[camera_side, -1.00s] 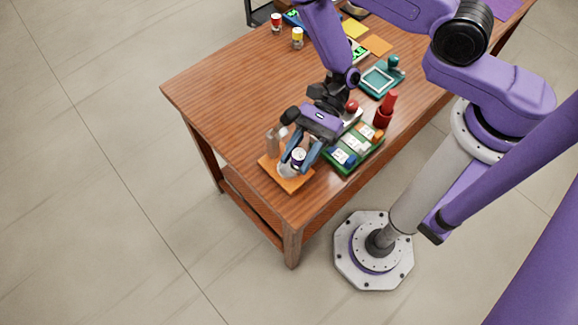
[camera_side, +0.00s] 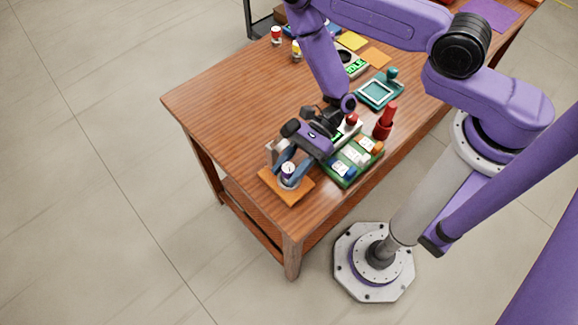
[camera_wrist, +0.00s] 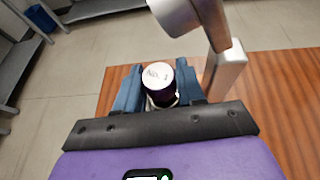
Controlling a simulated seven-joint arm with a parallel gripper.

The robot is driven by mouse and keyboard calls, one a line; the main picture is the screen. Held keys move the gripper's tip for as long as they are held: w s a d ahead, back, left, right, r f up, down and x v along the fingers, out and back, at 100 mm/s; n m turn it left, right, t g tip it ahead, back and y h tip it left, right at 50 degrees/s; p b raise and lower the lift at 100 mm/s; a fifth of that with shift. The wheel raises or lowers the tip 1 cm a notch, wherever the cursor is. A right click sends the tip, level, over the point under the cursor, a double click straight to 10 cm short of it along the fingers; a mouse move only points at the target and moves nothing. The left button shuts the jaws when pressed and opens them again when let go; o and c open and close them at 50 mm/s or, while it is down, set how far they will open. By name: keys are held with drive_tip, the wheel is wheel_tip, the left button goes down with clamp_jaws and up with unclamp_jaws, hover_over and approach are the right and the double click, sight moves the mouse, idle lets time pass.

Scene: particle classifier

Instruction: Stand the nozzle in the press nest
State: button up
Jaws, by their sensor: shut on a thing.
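The nozzle (camera_side: 288,168) is a short dark purple cylinder with a white top. In the wrist view the nozzle (camera_wrist: 158,76) shows printing like "No. 1" on that top. My gripper (camera_side: 287,174) is shut on it, with a blue finger on each side; the wrist view also shows my gripper (camera_wrist: 158,92). The press has an orange base (camera_side: 300,196) and a grey column (camera_wrist: 226,72), with a metal head (camera_wrist: 178,14) beyond and above the nozzle. A pale ring (camera_wrist: 162,101) shows at the nozzle's lower end. Whether the nozzle touches the nest is hidden.
A green tray (camera_side: 350,180) with several small items stands close right of the press. A red upright tool (camera_side: 385,122) and a teal pad (camera_side: 380,90) are farther right. Two small jars stand at the back left. The table's left middle (camera_side: 225,105) is clear.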

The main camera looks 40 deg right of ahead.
drive_tip(key=shift+f, duration=0.15)
drive_tip(key=o, duration=0.8)
